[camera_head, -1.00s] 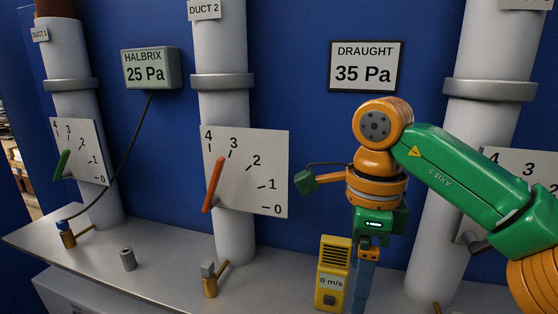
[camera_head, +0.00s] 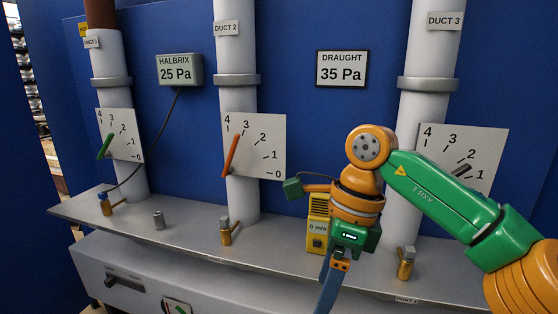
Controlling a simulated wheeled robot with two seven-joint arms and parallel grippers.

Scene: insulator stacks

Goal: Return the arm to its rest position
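My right arm comes in from the right, green and orange, with its wrist bent down in front of the shelf. My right gripper (camera_head: 328,288) hangs at its end with blue-grey fingers pointing down, in front of the shelf's front edge. Only one finger shape shows clearly and the lower end is cut off by the frame, so its opening cannot be told. No object shows at the visible part of the fingers. The yellow meter (camera_head: 318,228), reading 0 m/s, stands on the shelf behind the wrist, partly hidden by it. My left gripper is not in view.
Duct 2 (camera_head: 240,90) and duct 3 (camera_head: 424,115) rise behind, with dial plates. A drawer-like front with a black handle (camera_head: 125,284) lies below the shelf.

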